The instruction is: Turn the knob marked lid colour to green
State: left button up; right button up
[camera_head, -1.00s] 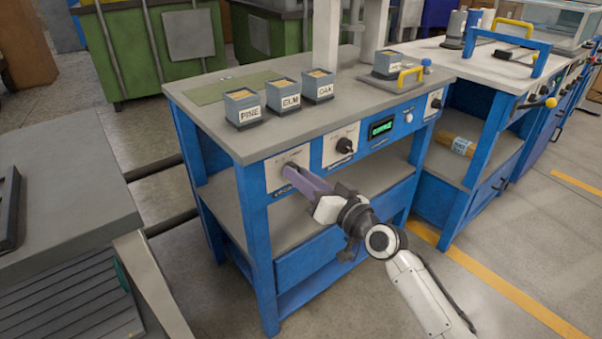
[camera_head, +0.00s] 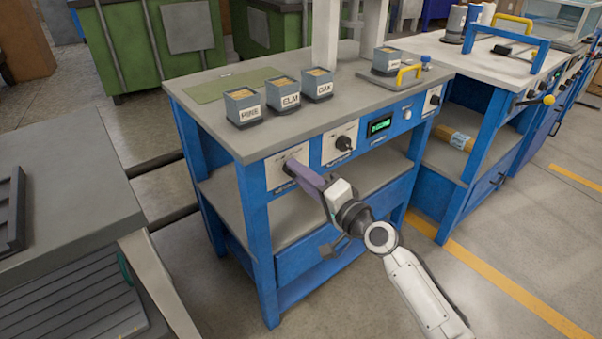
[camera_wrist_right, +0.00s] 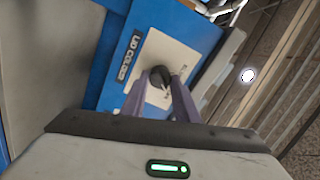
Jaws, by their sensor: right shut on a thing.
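The knob marked lid colour (camera_wrist_right: 160,76) is a dark round knob on a pale plate, with the words LID COLOUR beside it in the right wrist view. In the head view its plate (camera_head: 275,176) is the leftmost on the blue bench's front, and the knob is mostly hidden by the fingers. My right gripper (camera_head: 293,169) reaches it from the front right. Its purple fingers (camera_wrist_right: 161,92) are shut on the knob, one on each side. The colour marks are too small to read, so I cannot tell the setting. My left gripper is out of view.
A second dark knob (camera_head: 344,143) and a green-lit display (camera_head: 380,125) sit to the right on the same front. Boxes marked PINE (camera_head: 243,106), ELM (camera_head: 283,95) and OAK (camera_head: 317,84) stand on the bench top (camera_head: 210,87). The floor in front is clear.

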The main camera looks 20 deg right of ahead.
jog(key=shift+m, duration=0.3)
jog(key=o, duration=1)
jog(key=shift+o, duration=0.3)
jog(key=shift+s+d, duration=0.1)
jog(key=v, duration=1)
jog(key=shift+r, duration=0.1)
